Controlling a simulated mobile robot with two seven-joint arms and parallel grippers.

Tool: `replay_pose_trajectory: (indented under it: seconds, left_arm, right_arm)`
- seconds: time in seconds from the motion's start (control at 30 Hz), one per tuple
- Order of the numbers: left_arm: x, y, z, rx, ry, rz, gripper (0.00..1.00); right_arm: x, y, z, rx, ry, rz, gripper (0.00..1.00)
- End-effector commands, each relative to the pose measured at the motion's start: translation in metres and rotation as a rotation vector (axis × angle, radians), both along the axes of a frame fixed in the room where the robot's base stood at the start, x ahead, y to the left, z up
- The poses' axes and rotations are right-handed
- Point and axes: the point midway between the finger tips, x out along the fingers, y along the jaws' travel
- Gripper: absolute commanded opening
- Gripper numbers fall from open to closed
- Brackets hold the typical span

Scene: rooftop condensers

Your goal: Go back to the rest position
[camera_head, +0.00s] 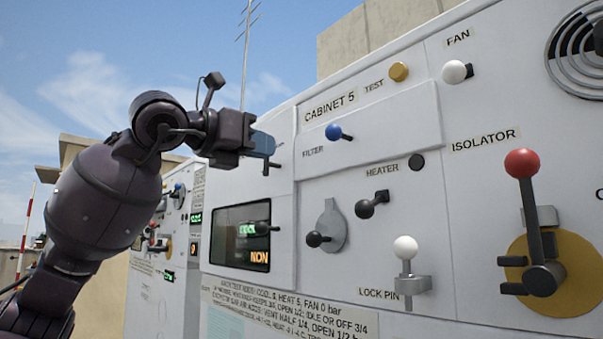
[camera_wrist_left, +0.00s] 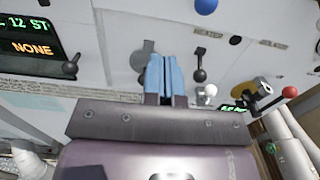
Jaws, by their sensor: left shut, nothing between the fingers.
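My left arm comes in from the left in the head view, and its gripper (camera_head: 264,146) is raised in front of the grey cabinet (camera_head: 372,150). The gripper has blue fingers, which are shut with nothing between them. In the left wrist view the gripper (camera_wrist_left: 162,76) points at the cabinet face, with the fingers side by side. They overlap the grey round plate in that picture; I cannot tell the gap to the panel. My right gripper is in neither view.
The panel carries a blue FILTER knob (camera_head: 339,132), a black HEATER lever (camera_head: 371,204), a white LOCK PIN knob (camera_head: 405,248), a red ISOLATOR handle (camera_head: 522,164), a white FAN knob (camera_head: 456,72) and a display (camera_head: 241,236). Open sky lies behind my arm.

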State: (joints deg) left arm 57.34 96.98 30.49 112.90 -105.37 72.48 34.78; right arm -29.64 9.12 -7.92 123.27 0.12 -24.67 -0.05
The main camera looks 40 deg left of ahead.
Motion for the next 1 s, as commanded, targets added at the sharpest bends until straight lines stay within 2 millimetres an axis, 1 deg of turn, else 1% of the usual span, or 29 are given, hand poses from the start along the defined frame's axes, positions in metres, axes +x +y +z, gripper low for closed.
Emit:
replay_pose_trajectory:
  seconds: [0.23,0.3,0.37,0.47,0.5,0.57,0.6,0.67,0.7,0.77,0.8,0.83,0.87,0.9,0.97,1.0]
  left_arm:
    - [0.001,0.000,-0.001,-0.001,0.003,-0.003,0.00]
    - [0.006,-0.001,-0.008,-0.008,0.018,-0.023,0.00]
    - [0.016,-0.004,-0.019,-0.021,0.044,-0.058,0.00]
    - [0.042,-0.011,-0.054,-0.071,0.116,-0.166,0.00]
    - [0.054,-0.016,-0.073,-0.102,0.151,-0.221,0.00]
    - [0.070,-0.023,-0.105,-0.166,0.205,-0.309,0.00]
    - [0.079,-0.028,-0.126,-0.214,0.236,-0.366,0.00]
    - [0.090,-0.034,-0.157,-0.296,0.280,-0.445,0.00]
    - [0.095,-0.039,-0.177,-0.355,0.304,-0.493,0.00]
    - [0.101,-0.044,-0.206,-0.451,0.337,-0.557,0.00]
    - [0.104,-0.047,-0.225,-0.521,0.355,-0.595,0.00]
    - [0.105,-0.049,-0.240,-0.577,0.367,-0.620,0.00]
    - [0.106,-0.051,-0.254,-0.637,0.379,-0.644,0.00]
    - [0.107,-0.053,-0.273,-0.722,0.391,-0.672,0.00]
    - [0.106,-0.055,-0.302,-0.854,0.405,-0.702,0.00]
    - [0.105,-0.055,-0.321,-0.945,0.409,-0.713,0.00]
  right_arm:
    - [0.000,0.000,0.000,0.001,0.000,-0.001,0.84]
    - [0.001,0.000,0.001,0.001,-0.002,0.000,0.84]
    - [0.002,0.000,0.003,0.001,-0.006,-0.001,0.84]
    - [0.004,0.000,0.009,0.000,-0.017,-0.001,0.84]
    - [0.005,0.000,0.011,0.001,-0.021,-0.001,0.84]
    - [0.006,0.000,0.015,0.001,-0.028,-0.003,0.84]
    - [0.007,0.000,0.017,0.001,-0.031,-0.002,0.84]
    - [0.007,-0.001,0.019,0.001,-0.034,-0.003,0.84]
    - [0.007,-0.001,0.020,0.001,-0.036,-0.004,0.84]
    - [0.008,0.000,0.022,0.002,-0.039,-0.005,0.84]
    - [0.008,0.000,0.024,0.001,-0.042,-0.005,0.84]
    - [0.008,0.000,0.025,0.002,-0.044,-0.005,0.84]
    - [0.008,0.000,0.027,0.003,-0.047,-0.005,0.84]
    - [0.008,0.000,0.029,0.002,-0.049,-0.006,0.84]
    - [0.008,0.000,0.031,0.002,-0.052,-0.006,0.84]
    - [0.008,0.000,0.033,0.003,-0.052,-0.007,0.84]
